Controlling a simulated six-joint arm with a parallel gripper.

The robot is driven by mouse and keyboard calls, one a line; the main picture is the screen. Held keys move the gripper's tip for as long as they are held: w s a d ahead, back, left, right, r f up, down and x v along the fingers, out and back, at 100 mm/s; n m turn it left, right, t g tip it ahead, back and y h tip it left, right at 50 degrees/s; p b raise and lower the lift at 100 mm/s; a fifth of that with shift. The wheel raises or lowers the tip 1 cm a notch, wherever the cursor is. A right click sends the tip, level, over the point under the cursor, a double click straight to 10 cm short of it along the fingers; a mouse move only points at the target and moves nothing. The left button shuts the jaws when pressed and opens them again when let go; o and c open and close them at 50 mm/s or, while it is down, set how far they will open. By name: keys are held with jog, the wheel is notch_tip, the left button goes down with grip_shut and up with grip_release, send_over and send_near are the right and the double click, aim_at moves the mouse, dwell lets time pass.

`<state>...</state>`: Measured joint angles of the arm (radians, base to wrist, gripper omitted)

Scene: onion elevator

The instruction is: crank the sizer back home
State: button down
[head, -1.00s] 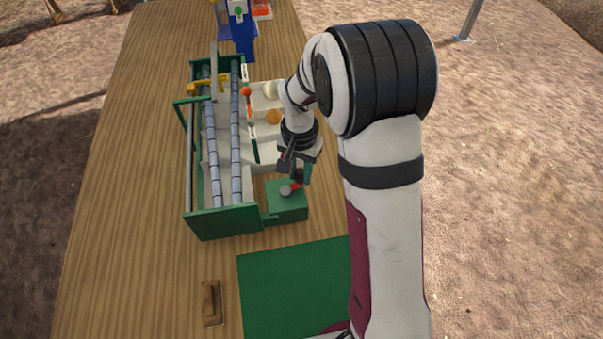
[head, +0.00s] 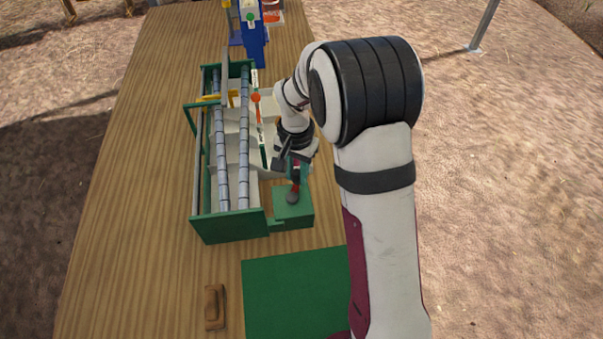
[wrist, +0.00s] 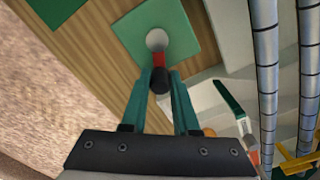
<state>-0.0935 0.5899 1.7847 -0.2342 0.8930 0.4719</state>
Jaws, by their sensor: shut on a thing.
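The sizer (head: 228,227) is a green frame with long grey rollers on the wooden table. A green crank box (head: 302,214) stands at its near right corner; the box also shows in the wrist view (wrist: 185,48). The crank has a grey hub (wrist: 157,39), a short red arm (wrist: 159,60) and a dark knob (wrist: 160,82). My gripper (wrist: 159,76) is shut on the crank knob, with one teal finger on each side. In the head view, my gripper (head: 296,172) is above the far part of the box. An orange marker (head: 255,97) sits by the scale strip beside the rollers.
Pale bins (head: 268,110) lie right of the rollers, partly hidden by my arm. A blue device (head: 252,40) stands at the far end. A green mat (head: 290,295) and a wooden block (head: 214,307) lie near. The table's left side is clear.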

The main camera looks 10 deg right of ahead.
jog(key=shift+w+a, duration=0.15)
jog(key=shift+a, duration=0.6)
